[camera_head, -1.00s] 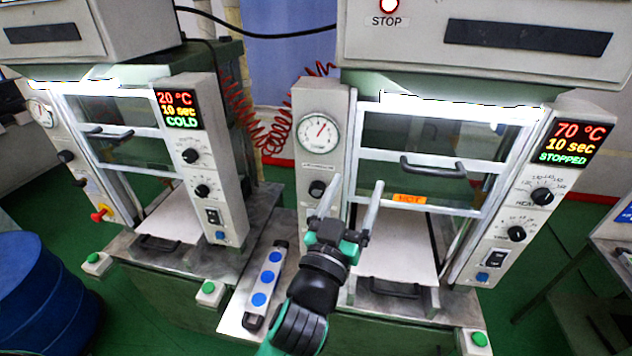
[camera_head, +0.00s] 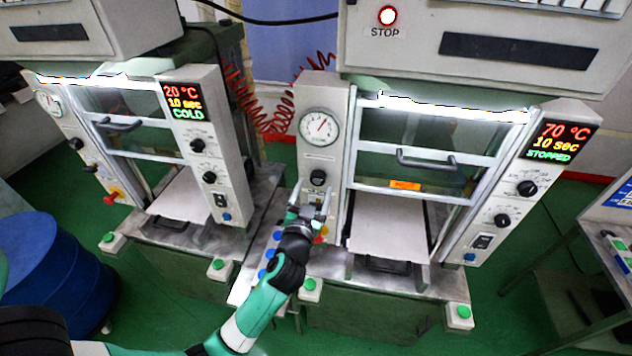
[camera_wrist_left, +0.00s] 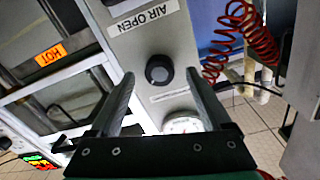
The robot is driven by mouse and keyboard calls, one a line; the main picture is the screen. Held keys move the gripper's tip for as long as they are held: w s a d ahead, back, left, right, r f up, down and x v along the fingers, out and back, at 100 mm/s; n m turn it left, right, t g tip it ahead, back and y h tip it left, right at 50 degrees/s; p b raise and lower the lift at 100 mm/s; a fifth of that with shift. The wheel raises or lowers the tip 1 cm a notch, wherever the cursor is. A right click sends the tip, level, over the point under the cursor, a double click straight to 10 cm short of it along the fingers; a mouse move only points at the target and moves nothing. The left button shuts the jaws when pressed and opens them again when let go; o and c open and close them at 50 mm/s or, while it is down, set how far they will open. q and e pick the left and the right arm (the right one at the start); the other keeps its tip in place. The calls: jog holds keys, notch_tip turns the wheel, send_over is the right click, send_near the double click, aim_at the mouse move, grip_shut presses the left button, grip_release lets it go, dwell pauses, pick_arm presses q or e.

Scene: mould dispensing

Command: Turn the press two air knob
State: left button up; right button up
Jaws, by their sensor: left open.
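Press two is the right-hand press, whose display (camera_head: 556,142) reads 70 °C, 10 sec, STOPPED. Its black round air knob (camera_head: 318,177) is on the left panel, below a pressure gauge (camera_head: 319,126). In the left wrist view the knob (camera_wrist_left: 159,69) shows between my finger tips, beside an "AIR OPEN" label (camera_wrist_left: 142,16). My left gripper (camera_head: 311,197) is open and empty, its fingers pointing at the panel just below the knob in the head view. I cannot tell how far the tips are from the panel; neither finger appears to touch the knob. My right gripper is not in view.
Press two's door handle (camera_head: 427,160) and orange HOT label (camera_head: 405,185) are right of the gripper. The cold press (camera_head: 130,140) stands left, with a coiled red hose (camera_head: 275,115) between the presses. Green buttons (camera_head: 310,285) line the front. A blue drum (camera_head: 55,270) is far left.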

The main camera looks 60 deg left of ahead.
pick_arm(q)
jog(key=shift+x, duration=1.3)
grip_shut()
